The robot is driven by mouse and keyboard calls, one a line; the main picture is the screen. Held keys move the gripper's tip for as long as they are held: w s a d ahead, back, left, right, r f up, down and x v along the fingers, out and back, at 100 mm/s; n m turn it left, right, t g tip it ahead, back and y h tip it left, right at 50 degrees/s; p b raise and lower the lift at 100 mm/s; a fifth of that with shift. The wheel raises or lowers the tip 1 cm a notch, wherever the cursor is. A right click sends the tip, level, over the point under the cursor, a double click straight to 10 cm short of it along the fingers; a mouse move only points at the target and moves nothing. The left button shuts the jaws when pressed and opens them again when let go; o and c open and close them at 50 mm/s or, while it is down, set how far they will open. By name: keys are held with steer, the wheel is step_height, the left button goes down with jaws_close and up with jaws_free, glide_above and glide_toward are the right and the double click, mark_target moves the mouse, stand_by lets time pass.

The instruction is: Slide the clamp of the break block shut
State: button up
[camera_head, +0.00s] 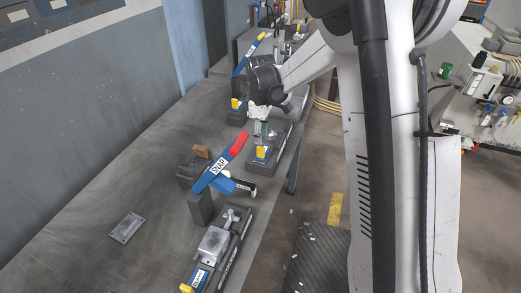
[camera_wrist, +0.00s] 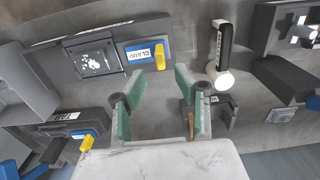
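In the wrist view, a block carries a blue label reading CLAMP (camera_wrist: 138,54) and a yellow clamp handle (camera_wrist: 160,56) at its right end. A dark plate with white specks (camera_wrist: 97,60) lies left of the label. My gripper (camera_wrist: 160,76) has two green fingers spread wide with nothing between them; the yellow handle appears just beyond the fingertips. In the head view my gripper (camera_head: 259,128) hangs above a bench-edge block with a yellow handle (camera_head: 261,152). A nearer block has a CLAMP label (camera_head: 199,279). Contact with the handle cannot be told.
A blue SNAP lever with a red end (camera_head: 220,166) slants up between the two blocks. A loose metal plate (camera_head: 127,228) lies on the grey bench (camera_head: 90,215), otherwise clear there.

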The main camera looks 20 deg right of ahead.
mark_target(261, 147)
step_height(261, 147, down, 7)
steer(key=shift+f, duration=0.15)
stand_by(0.4)
jaws_close()
